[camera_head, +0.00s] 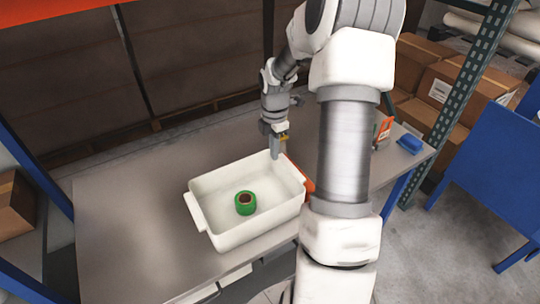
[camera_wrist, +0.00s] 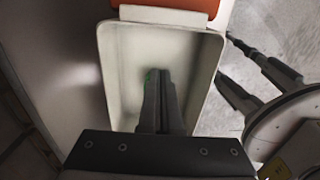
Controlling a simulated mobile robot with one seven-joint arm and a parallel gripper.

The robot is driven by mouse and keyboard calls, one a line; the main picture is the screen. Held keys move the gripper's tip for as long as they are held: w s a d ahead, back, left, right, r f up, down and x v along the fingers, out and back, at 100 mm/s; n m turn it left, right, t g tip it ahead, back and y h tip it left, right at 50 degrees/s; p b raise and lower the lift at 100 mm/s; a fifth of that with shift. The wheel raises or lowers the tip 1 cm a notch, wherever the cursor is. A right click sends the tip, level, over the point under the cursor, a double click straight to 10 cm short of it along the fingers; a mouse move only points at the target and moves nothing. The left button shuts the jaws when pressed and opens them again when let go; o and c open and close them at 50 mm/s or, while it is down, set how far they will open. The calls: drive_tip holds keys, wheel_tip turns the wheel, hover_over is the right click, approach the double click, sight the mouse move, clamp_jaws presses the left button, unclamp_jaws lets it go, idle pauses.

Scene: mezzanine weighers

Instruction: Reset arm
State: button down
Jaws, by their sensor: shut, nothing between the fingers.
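My gripper (camera_head: 276,152) is shut and empty. It points down above the far edge of a white bin (camera_head: 225,179) on the grey table. A green roll with a brown core (camera_head: 245,203) lies in the bin, apart from my gripper. In the wrist view, my gripper's closed fingers (camera_wrist: 160,100) stand in front of the white bin (camera_wrist: 113,75). They hide most of the green roll, and only a sliver of green shows beside them.
An orange object (camera_head: 308,184) sits beside the bin, partly hidden by my arm. A blue object (camera_head: 410,144) and an orange-and-white box (camera_head: 383,129) are at the table's right end. The table's left part (camera_head: 120,215) is clear. Cardboard boxes (camera_head: 440,90) stand behind.

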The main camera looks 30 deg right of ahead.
drive_tip(key=shift+r, duration=0.25)
drive_tip(key=s+a+r+m+h, duration=0.2)
drive_tip(key=s+a+r+m, duration=0.15)
drive_tip(key=a+r, duration=0.45)
drive_tip(key=s+a+r+m+t+y, duration=0.1)
drive_tip(key=s+a+r+m+t, duration=0.1)
drive_tip(key=s+a+r+m, duration=0.4)
drive_tip(key=s+a+r+m+t+y, duration=0.1)
drive_tip(key=s+a+r+m+t, duration=0.2)
drive_tip(key=s+a+r+m, duration=0.4)
drive_tip(key=s+m, duration=0.1)
drive_tip(key=s, duration=0.2)
drive_tip(key=shift+s+a+t, duration=0.2)
drive_tip(key=shift+s+t, duration=0.1)
drive_tip(key=shift+s, duration=0.05)
drive_tip(key=shift+a, duration=0.1)
